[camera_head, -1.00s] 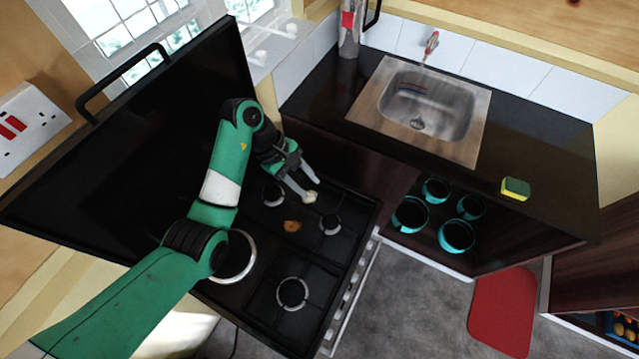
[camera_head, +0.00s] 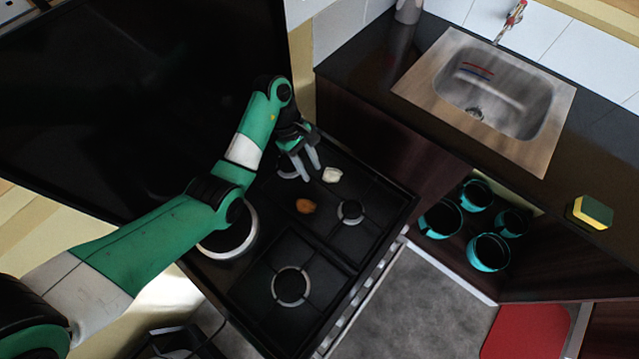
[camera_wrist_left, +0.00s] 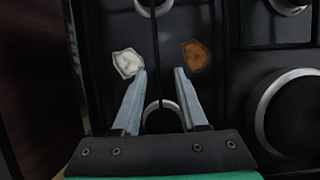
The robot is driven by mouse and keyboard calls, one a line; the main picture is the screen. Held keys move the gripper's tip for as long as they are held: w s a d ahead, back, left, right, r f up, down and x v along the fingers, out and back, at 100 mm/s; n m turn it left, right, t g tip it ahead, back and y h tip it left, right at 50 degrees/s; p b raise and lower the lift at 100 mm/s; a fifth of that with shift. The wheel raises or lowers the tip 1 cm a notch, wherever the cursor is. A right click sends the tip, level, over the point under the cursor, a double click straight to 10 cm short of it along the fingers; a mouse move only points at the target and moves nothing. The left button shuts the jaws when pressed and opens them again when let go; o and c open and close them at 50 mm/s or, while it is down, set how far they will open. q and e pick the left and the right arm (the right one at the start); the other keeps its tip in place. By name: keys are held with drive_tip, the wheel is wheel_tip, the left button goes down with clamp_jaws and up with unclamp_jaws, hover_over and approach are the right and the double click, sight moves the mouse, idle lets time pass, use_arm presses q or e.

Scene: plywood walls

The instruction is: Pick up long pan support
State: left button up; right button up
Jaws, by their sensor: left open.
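The black hob (camera_head: 330,255) carries dark pan supports over its burners. The long pan support (camera_head: 325,210) appears to span the burners on the far side; its outline is hard to tell against the black hob. My left gripper (camera_head: 311,173) is open and empty, fingers pointing down over this part of the hob. In the left wrist view, its fingertips (camera_wrist_left: 161,72) stand apart on either side of a thin dark bar (camera_wrist_left: 154,92), with a burner ring (camera_wrist_left: 162,110) behind them. I cannot tell whether the fingers touch anything. My right gripper is not in view.
A whitish scrap (camera_head: 332,175) and an orange-brown scrap (camera_head: 306,206) lie on the hob near my left gripper. The raised black lid (camera_head: 140,90) stands behind the hob. A sink (camera_head: 500,95), a sponge (camera_head: 590,212) and several teal-rimmed pots (camera_head: 488,252) are to the right.

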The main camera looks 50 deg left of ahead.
sight(319, 181)
use_arm(q)
drive_tip(key=shift+d+f, duration=0.35)
drive_tip(key=shift+f, duration=0.3)
drive_tip(key=b+x, duration=0.1)
drive_tip(key=x, duration=0.1)
drive_tip(key=b+x, duration=0.1)
drive_tip(key=x, duration=0.2)
drive_tip(key=shift+w+d+r, duration=0.15)
drive_tip(key=shift+w+d, duration=0.05)
clamp_jaws()
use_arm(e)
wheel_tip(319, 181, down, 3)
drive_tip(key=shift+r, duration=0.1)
use_arm(q)
drive_tip(key=shift+w+r, duration=0.1)
drive_tip(key=shift+r, duration=0.05)
